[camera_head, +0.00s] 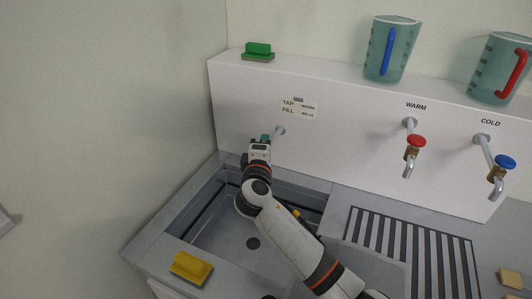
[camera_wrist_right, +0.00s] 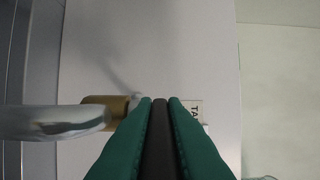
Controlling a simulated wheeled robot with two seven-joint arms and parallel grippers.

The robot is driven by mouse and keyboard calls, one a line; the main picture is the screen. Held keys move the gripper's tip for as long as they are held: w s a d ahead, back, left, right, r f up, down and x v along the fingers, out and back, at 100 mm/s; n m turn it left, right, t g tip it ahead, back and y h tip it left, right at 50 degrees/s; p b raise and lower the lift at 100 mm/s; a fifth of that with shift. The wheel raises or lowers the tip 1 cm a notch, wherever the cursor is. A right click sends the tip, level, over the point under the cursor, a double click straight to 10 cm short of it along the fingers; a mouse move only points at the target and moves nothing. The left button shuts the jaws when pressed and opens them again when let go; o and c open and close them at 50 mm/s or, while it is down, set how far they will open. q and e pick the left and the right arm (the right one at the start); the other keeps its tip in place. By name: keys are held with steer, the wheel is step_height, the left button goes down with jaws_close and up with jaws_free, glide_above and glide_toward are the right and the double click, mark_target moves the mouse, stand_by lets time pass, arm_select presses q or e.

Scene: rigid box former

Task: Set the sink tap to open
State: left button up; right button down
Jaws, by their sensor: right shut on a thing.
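The sink tap's pipe (camera_head: 280,130) comes out of the white back panel under the "TAP FILL" label, above the sink basin (camera_head: 215,232). In the head view my right gripper (camera_head: 264,139) is at this tap and hides most of it. In the right wrist view the tap shows a silver spout (camera_wrist_right: 55,122) and a brass body (camera_wrist_right: 110,102). There my right gripper (camera_wrist_right: 160,103) has its green fingers shut on a dark handle (camera_wrist_right: 160,145) at the tap. I see no water at the spout. My left gripper is out of view.
The warm tap with its red knob (camera_head: 416,141) and the cold tap with its blue knob (camera_head: 505,162) are to the right. Two jugs (camera_head: 391,50) and a green block (camera_head: 258,50) stand on the ledge. A yellow block (camera_head: 191,268) lies on the front rim.

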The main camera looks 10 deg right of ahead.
steer(key=m+h+b, duration=0.1)
steer(key=m+g+h+b, duration=0.1)
steer(key=h, duration=0.1)
steer(key=m+g+h+b, duration=0.1)
steer(key=b, duration=0.1)
steer(key=shift+w+a+f+h, duration=0.2)
steer(key=shift+a+h, duration=0.1)
steer(key=shift+h, duration=0.1)
steer(key=shift+r+m+g+h+b, duration=0.2)
steer(key=shift+m+g+h+b, duration=0.4)
steer(key=shift+m+g+h, duration=0.15)
steer(key=c, duration=1.8)
jaws_free()
steer(key=shift+o, duration=0.2)
steer(key=shift+a, duration=0.1)
